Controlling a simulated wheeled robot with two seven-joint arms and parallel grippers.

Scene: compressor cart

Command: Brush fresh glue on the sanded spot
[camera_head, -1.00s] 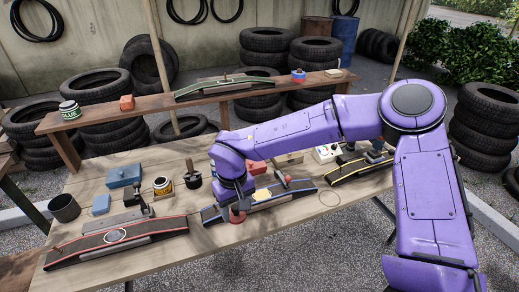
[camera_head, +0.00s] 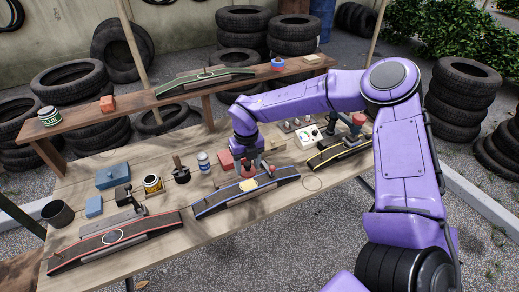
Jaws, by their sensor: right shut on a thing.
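Three black strips with coloured edges lie on the wooden table. The blue-edged strip (camera_head: 215,202) in the middle has a yellow patch (camera_head: 249,184). The yellow-edged strip (camera_head: 325,158) is at right. My right gripper (camera_head: 249,167) points down behind the blue-edged strip, shut on a dark red thing, mostly hidden. I cannot tell whether it is a brush. My left gripper is not in view.
A dark pot-like thing with an upright stick (camera_head: 181,172), a small white-and-blue jar (camera_head: 203,161), a blue box (camera_head: 112,177) and a dark cup (camera_head: 57,213) stand on the table. A green glue can (camera_head: 50,117) stands on the back shelf (camera_head: 135,104).

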